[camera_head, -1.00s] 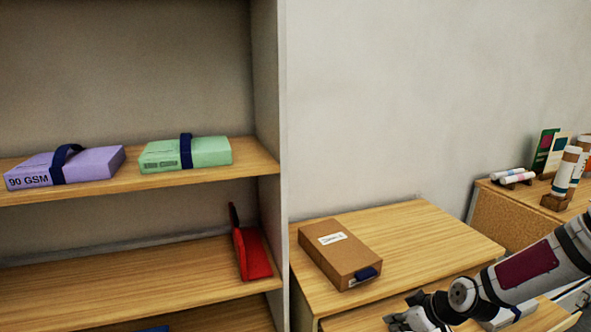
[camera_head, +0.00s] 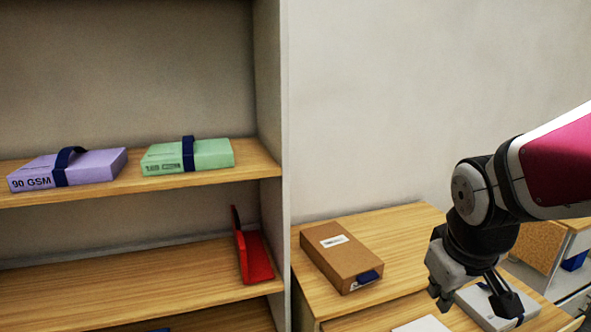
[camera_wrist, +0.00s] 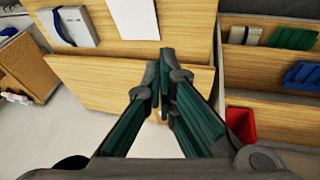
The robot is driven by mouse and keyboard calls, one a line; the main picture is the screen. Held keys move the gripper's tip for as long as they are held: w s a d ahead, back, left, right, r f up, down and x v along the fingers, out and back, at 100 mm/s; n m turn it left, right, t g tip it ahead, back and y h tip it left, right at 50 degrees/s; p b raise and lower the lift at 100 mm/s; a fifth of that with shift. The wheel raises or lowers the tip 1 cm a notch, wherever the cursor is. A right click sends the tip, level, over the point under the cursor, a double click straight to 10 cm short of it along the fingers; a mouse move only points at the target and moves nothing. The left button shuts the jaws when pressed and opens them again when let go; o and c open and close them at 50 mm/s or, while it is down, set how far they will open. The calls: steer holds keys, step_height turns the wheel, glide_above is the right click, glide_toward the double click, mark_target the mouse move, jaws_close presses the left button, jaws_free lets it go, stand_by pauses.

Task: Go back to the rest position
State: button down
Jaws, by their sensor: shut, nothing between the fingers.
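My gripper (camera_head: 476,300) hangs pointing down from my arm at the right of the head view, above the front of the wooden table. In the wrist view the fingers of my gripper (camera_wrist: 165,62) come together at the tips with nothing between them. A pale pack (camera_head: 495,303) lies on the table behind and below the gripper, partly hidden by it. It seems to be the pale pack (camera_wrist: 74,26) at the upper left of the wrist view. A white sheet (camera_head: 422,325) lies at the bottom edge.
A brown box (camera_head: 340,254) lies on the raised table part (camera_head: 405,223). The shelf unit at left holds a purple pack (camera_head: 95,166), a green pack (camera_head: 212,154) and a red holder (camera_head: 258,258). The wrist view shows bare floor (camera_wrist: 60,135) below.

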steer(key=s+a+r+m+y, duration=0.1)
steer(key=s+a+r, duration=0.1)
steer(key=s, duration=0.3)
steer(key=s+a+r+m+t, duration=0.1)
steer(key=s+a+r+m, duration=0.1)
steer(key=s+r, duration=0.3)
steer(key=shift+s+y, duration=0.4)
steer(key=shift+s, duration=0.4)
steer(key=shift+a, duration=0.1)
